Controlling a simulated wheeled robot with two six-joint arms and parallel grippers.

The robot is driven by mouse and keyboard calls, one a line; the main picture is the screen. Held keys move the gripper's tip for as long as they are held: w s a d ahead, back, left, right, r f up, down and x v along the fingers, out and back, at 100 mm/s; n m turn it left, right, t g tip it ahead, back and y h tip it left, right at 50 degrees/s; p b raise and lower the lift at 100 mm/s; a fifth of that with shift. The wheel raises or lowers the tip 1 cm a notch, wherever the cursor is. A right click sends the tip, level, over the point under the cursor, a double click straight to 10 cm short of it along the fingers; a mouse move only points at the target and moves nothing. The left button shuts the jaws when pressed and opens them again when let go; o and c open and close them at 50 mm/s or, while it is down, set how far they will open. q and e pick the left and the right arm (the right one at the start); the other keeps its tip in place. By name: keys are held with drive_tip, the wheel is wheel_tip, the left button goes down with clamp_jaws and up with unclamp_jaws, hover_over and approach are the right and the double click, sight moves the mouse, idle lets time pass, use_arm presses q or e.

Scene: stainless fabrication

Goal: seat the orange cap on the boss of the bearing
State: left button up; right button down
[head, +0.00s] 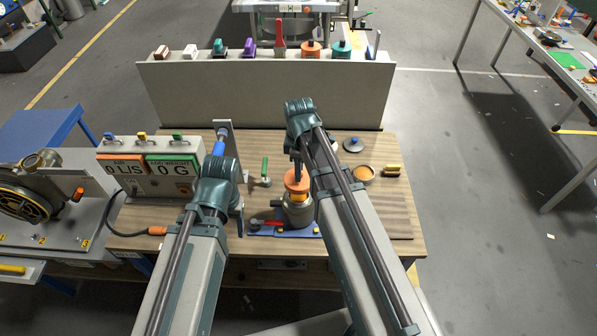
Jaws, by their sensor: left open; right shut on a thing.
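The orange cap (296,183) is a round disc directly above the grey bearing (298,213). My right gripper (298,170) is shut on the cap from above, partly hidden by its own wrist. The cap hides the top of the boss, so I cannot tell whether the two touch. The bearing stands upright on a blue base plate (283,231) near the front of the wooden bench. My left gripper (239,222) is open and empty, left of the bearing and apart from it; its fingers are partly hidden by its wrist.
A control box (150,168) with displays stands at the bench's left. A green-handled clamp (263,172) is behind the bearing. An orange-filled bowl (363,174), a brush (391,171) and a dark lid (353,145) lie at right. A panel (265,95) closes the back.

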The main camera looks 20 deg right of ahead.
sight(299, 184)
drive_tip(key=shift+f+b, duration=2.5)
drive_tip(key=shift+f+b, duration=1)
idle(0.5)
drive_tip(key=c, duration=0.6)
unclamp_jaws()
drive_tip(key=shift+o, duration=0.2)
drive_tip(key=shift+r, duration=0.15)
wheel_tip(299, 184, up, 14)
drive_tip(key=p, duration=1.4)
drive_tip(key=shift+f, duration=0.2)
